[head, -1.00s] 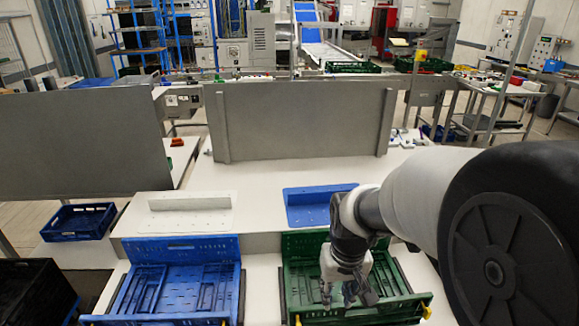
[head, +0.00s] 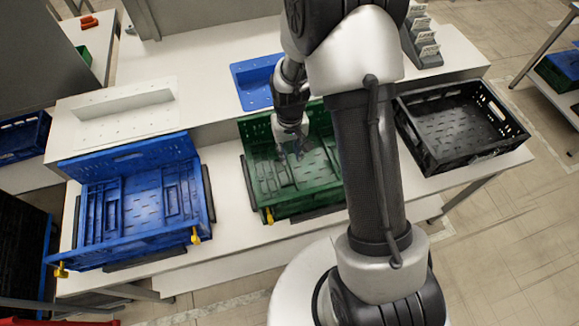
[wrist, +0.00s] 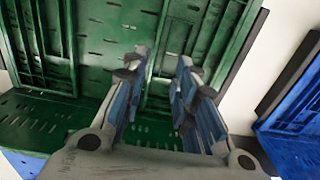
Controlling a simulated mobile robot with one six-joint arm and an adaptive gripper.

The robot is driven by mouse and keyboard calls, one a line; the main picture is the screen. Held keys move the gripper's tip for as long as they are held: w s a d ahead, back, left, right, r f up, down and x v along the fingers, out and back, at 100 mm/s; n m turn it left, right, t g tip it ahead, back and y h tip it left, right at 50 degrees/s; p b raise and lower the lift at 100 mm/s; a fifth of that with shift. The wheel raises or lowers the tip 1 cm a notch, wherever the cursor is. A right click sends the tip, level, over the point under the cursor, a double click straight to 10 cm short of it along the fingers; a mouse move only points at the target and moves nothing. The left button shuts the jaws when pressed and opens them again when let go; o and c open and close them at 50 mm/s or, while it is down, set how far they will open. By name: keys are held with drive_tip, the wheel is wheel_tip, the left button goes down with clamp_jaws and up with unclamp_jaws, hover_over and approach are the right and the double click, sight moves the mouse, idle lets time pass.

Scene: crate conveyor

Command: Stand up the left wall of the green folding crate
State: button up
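The green folding crate (head: 306,213) sits on the white bench in the middle of the head view. Its back wall (head: 259,131) stands up. Its left wall (head: 268,176) looks folded flat inside; in the wrist view that panel (wrist: 207,28) lies on the right side, toward the blue crate. My gripper (head: 300,150) is over the crate's inside, near the back wall, pointing down. In the wrist view my gripper (wrist: 167,62) has its two fingers apart, with nothing seen between them, above the folded panels. My arm hides the crate's right part in the head view. Whether the fingertips touch a panel I cannot tell.
A blue folding crate (head: 205,187) with its back wall up stands to the left, with a gap between. A black crate (head: 440,168) with standing walls is to the right. A blue tray (head: 244,73) and a white tray (head: 88,134) lie behind. Yellow latches (head: 268,215) stick out in front.

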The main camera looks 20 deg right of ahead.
sight(290, 169)
wheel_tip(290, 169, down, 9)
drive_tip(key=shift+r+b, duration=0.1)
drive_tip(key=shift+b, duration=0.85)
drive_tip(key=shift+c, duration=0.4)
clamp_jaws()
